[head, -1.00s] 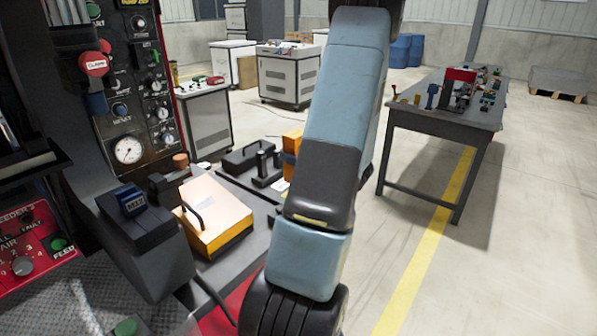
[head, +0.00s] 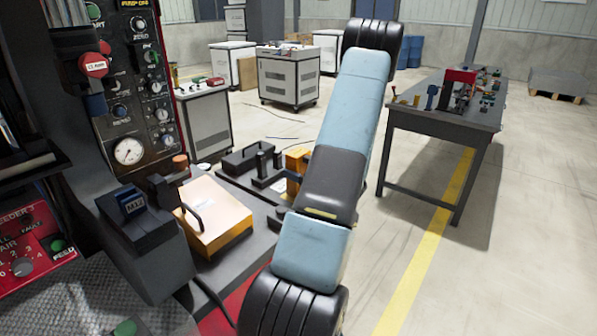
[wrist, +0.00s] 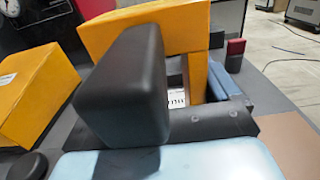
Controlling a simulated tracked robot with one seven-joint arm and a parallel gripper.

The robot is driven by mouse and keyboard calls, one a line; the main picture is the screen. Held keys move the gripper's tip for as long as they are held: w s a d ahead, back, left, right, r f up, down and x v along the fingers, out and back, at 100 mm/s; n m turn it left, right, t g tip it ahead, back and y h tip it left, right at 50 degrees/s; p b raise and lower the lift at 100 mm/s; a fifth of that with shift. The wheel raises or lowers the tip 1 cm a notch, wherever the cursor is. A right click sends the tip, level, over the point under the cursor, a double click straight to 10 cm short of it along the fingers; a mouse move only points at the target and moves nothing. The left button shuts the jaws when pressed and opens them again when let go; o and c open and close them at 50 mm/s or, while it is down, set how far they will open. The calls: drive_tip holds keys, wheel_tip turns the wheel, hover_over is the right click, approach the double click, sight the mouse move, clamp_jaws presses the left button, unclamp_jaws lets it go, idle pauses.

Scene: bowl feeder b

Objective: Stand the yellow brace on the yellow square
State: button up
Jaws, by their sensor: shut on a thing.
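The yellow brace (wrist: 150,25) shows in the wrist view as an angled piece, with a long upper arm and a short leg (wrist: 196,76) going down at its right. My gripper (wrist: 172,62) is shut on it; one black finger stands in front and hides part of it. In the head view the brace (head: 297,160) is a small yellow patch behind my arm, over the dark bench, and my gripper is mostly hidden there. I cannot make out the yellow square in either view. I cannot tell whether the brace touches the surface below.
A yellow box with a black handle (head: 214,218) sits on the bench, left of my arm. A dark tray (head: 246,158) and black upright posts stand close to the brace. A control panel (head: 130,90) rises at the left. A dark work table (head: 440,119) stands at the right.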

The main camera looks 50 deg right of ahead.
drive_tip(key=shift+f, duration=0.15)
drive_tip(key=o, duration=1.1)
drive_tip(key=s, duration=0.8)
drive_tip(key=s+d, duration=0.1)
drive_tip(key=s, duration=0.3)
